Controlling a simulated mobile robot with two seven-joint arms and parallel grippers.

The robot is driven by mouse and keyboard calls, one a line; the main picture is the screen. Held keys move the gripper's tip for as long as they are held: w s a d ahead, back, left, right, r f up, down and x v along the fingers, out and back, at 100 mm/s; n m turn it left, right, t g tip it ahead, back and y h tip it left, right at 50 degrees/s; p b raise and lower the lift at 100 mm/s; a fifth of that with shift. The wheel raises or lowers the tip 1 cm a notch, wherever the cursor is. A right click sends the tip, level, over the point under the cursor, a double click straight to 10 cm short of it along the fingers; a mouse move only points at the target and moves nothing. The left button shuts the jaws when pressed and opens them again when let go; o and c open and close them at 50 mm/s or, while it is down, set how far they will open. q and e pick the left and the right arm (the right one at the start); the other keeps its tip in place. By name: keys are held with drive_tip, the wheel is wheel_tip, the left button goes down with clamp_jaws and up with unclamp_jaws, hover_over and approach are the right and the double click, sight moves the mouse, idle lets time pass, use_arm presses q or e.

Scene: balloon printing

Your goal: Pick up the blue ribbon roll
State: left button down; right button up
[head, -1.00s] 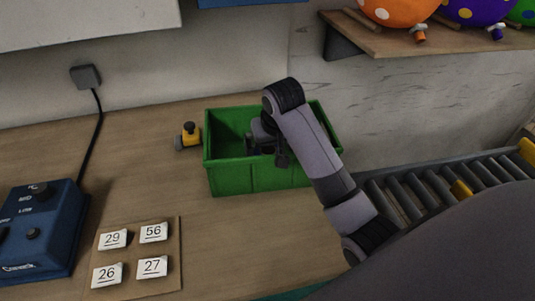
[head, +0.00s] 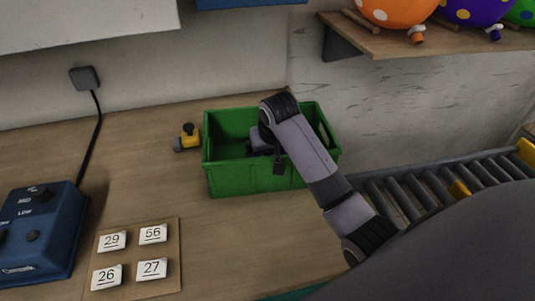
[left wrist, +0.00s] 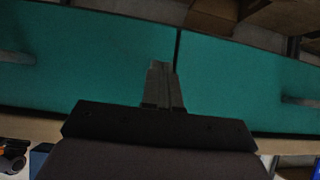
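No blue ribbon roll can be made out in either view. A green crate (head: 226,180) stands on the wooden table, and its inside is partly hidden by my right arm. My right gripper (head: 263,147) reaches down into the crate from above. Its fingertips are mostly hidden, so I cannot tell whether it is open or holds anything. My left gripper (left wrist: 163,84) shows only in the left wrist view. Its fingers are together with nothing seen between them, in front of a teal surface.
A small yellow and black item (head: 188,136) sits left of the crate. A blue control box (head: 42,232) and a board with number cards (head: 167,226) are at left. A roller conveyor (head: 405,199) is at right. A shelf (head: 440,42) holds balloons above.

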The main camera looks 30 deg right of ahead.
wheel_tip(320, 180, up, 16)
drive_tip(key=shift+f, duration=0.2)
drive_tip(key=shift+d+r, duration=0.1)
drive_tip(key=shift+r, duration=2.1)
